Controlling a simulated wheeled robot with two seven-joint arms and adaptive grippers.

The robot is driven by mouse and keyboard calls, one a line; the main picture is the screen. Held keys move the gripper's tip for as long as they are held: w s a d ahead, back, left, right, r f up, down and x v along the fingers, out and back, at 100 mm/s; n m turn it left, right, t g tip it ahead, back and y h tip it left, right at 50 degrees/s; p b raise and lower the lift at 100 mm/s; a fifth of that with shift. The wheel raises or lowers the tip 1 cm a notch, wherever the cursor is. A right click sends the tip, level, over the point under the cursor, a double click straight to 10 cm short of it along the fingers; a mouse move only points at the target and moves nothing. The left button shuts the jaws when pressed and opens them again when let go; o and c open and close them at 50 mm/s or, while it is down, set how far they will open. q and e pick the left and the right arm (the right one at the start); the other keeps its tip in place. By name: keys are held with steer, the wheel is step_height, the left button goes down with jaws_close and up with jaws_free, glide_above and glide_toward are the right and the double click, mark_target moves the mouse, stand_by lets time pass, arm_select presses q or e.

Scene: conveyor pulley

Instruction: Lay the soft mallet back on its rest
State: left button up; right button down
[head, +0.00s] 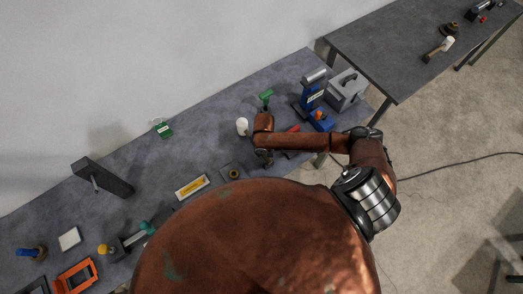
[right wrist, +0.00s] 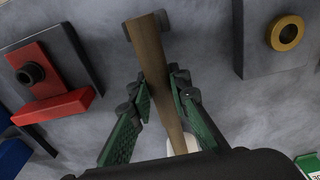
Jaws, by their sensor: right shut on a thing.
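The soft mallet's wooden handle (right wrist: 152,62) stands between the fingers of my right gripper (right wrist: 162,84), which is shut on it. A white part, seemingly its head (right wrist: 181,146), shows below, partly hidden by the gripper body. In the head view the white head (head: 242,126) shows just left of my right wrist, over the grey bench; the gripper (head: 264,156) is partly hidden by the arm there. I cannot tell whether the mallet touches the bench. I cannot make out its rest for certain. My left gripper is not in view.
A plate with a brass ring (right wrist: 287,33) and a red block with a black ring (right wrist: 64,108) flank the handle. A blue stand (head: 312,95) and a grey case (head: 347,88) stand at the bench's right end. Bare bench lies left of the white head.

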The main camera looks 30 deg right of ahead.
steer(key=shift+f, duration=0.9)
steer(key=c, duration=1.7)
jaws_free()
steer(key=shift+c, duration=0.2)
steer(key=r+p, duration=0.2)
steer(key=p, duration=0.1)
steer(key=r+p, duration=0.6)
steer(key=shift+s, duration=0.3)
